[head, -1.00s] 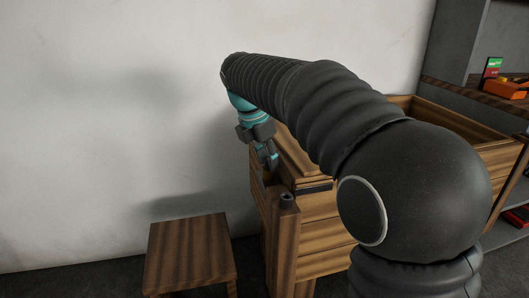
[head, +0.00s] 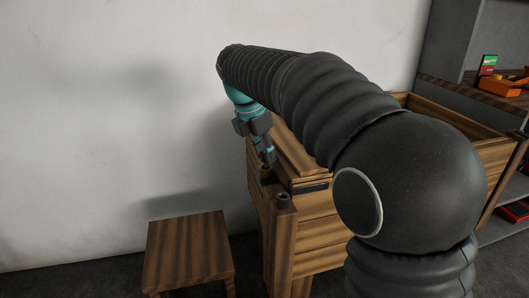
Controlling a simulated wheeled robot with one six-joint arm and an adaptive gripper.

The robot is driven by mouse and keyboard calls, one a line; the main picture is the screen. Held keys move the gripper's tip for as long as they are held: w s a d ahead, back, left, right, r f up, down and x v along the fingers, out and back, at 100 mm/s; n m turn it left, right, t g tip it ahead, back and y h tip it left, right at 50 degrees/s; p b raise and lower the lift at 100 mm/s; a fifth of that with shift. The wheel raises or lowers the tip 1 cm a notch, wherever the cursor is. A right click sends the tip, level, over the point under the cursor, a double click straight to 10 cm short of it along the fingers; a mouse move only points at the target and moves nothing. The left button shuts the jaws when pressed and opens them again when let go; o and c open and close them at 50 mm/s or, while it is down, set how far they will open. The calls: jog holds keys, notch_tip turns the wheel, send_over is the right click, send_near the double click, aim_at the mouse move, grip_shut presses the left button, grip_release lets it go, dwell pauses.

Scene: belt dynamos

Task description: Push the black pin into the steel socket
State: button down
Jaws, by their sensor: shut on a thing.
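My gripper (head: 267,157), with teal and dark parts, points down over the left end of the wooden cabinet. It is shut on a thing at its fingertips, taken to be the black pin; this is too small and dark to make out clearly. A short dark grey round piece with a hole in its top (head: 283,201) stands upright on the cabinet's front left corner post. It looks like the steel socket. The gripper is behind and slightly left of it in the picture, apart from it and higher.
The wooden cabinet (head: 318,232) has an open box-like top at right, partly hidden by my arm. A low wooden stool (head: 187,247) stands left of it, by the white wall. A shelf at right holds an orange item (head: 499,88). The space left of the gripper is clear.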

jog(key=shift+r, duration=1.35)
jog(key=shift+s+a+r+b, duration=0.1)
jog(key=shift+s+r+b, duration=0.1)
jog(key=shift+b, duration=0.1)
jog(key=s+d+b, duration=0.1)
jog(key=s, duration=0.3)
jog(key=s+d+r+b, duration=0.1)
jog(key=s+b, duration=0.1)
jog(key=s, duration=0.2)
jog(key=s+d+b, duration=0.1)
jog(key=s+d, duration=0.1)
jog(key=s, duration=0.2)
jog(key=shift+s+r+b, duration=0.25)
jog(key=shift+s+b, duration=0.05)
jog(key=shift+s, duration=0.05)
jog(key=shift+f, duration=0.1)
